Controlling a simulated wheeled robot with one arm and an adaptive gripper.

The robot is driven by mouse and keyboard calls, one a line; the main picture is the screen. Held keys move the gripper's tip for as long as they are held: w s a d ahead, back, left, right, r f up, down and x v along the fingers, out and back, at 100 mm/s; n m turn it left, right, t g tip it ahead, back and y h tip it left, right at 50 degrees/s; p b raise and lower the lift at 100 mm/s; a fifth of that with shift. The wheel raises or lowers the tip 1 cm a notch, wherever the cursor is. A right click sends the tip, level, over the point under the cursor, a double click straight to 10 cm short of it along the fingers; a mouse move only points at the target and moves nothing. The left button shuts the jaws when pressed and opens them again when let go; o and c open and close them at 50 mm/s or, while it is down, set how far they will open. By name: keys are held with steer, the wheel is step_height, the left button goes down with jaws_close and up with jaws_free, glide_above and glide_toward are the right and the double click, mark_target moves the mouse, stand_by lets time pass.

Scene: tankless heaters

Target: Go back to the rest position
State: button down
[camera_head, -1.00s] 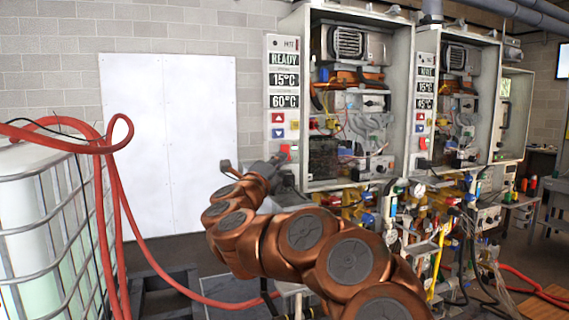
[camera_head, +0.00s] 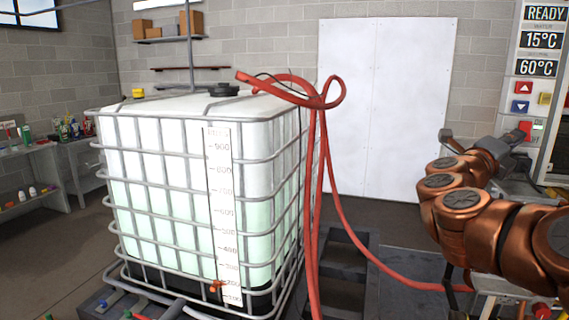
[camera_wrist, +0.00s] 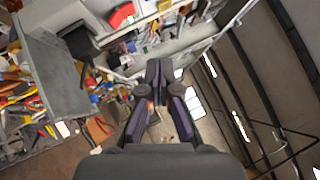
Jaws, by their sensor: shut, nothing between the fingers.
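My gripper (camera_wrist: 157,72) shows in the wrist view with its dark fingers together and nothing between them. In the head view my copper arm comes in from the right edge, and the dark gripper end (camera_head: 515,137) is in front of the heater's control panel (camera_head: 540,68). A red switch (camera_head: 525,129) on the panel shows close to the gripper; whether they touch cannot be told. The panel reads READY, 15°C and 60°C. In the wrist view, a red part (camera_wrist: 121,15) is beyond and left of the fingertips, apart from them.
A caged white tank (camera_head: 170,190) stands left of centre, with a red hose (camera_head: 315,200) looping over it to the floor. A white wall panel (camera_head: 385,100) is behind. Shelves (camera_head: 35,180) stand far left. Dark pallets (camera_head: 345,265) lie beside the tank.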

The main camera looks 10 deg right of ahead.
steer(key=w+a+n+t+y, duration=0.65)
steer(key=a+n, duration=0.25)
steer(key=a, duration=0.2)
steer(key=w+a+n+t+y, duration=0.65)
steer(key=a+n+t, duration=0.2)
steer(key=a, duration=0.35)
steer(key=s+a+f+n+g+y, duration=0.1)
steer(key=a+f+n+g+y, duration=0.1)
steer(key=a+f+n+y, duration=0.55)
steer(key=a+f+n+g+y, duration=0.2)
steer(key=a+f+n, duration=0.25)
steer(key=a, duration=0.65)
steer(key=s+a+f+n+g+y, duration=0.1)
steer(key=s+a+f+n+g, duration=0.25)
steer(key=s+f, duration=0.45)
steer(key=s+a+f+n+g+y, duration=0.1)
steer(key=s+a+f+n+g, duration=0.1)
steer(key=s+f+g, duration=0.45)
steer(key=s+d+f+g+h, duration=0.1)
steer(key=s+d+f+g, duration=0.1)
steer(key=s, duration=0.5)
steer(key=s+d+f+n+g+h, duration=0.1)
steer(key=s+d+f+g, duration=0.1)
steer(key=s+f, duration=0.3)
steer(key=s+d+f+n+g+h, duration=0.1)
steer(key=s+f+g, duration=0.2)
steer(key=s, duration=0.8)
steer(key=shift+d+f, duration=0.4)
steer(key=shift+f, duration=0.35)
